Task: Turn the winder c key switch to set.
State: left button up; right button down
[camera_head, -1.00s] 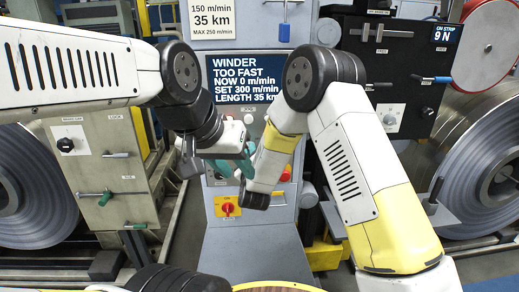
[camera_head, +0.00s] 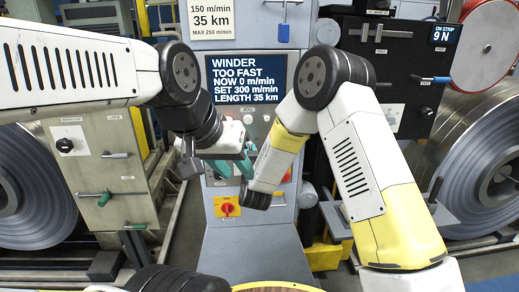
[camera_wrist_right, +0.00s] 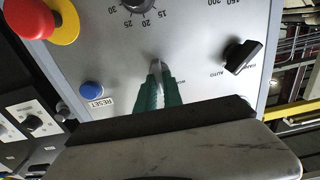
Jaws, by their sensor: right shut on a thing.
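The winder's grey control panel (camera_head: 279,137) stands in the middle of the head view, under a dark screen (camera_head: 246,78) reading "WINDER TOO FAST, NOW 0 m/min, SET 300 m/min". My right gripper (camera_wrist_right: 157,70) has its green fingers together at the panel face, shut on a small grey piece that looks like the key switch (camera_wrist_right: 156,62). The fingers cover most of it, so its setting cannot be read. My left gripper (camera_head: 238,163) is in front of the panel, close to the right hand. Its jaws are too small and overlapped to judge.
Near the right fingers are a blue reset button (camera_wrist_right: 92,90), a black hand/auto selector (camera_wrist_right: 243,56) and a red emergency stop (camera_wrist_right: 28,18) with a yellow collar. A red rotary switch on yellow (camera_head: 228,208) sits below. Steel coils (camera_head: 38,185) stand at both sides.

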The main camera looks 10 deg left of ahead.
jog(key=shift+d+f+m, duration=0.1)
jog(key=shift+m, duration=2.05)
jog(key=shift+d+f+m, duration=0.1)
jog(key=shift+m, duration=2.05)
jog(key=c, duration=1.5)
grip_release()
jog(key=shift+r, duration=0.1)
jog(key=v, duration=0.7)
jog(key=shift+s+d, duration=0.1)
jog(key=shift+s, duration=0.3)
jog(key=shift+r, duration=0.15)
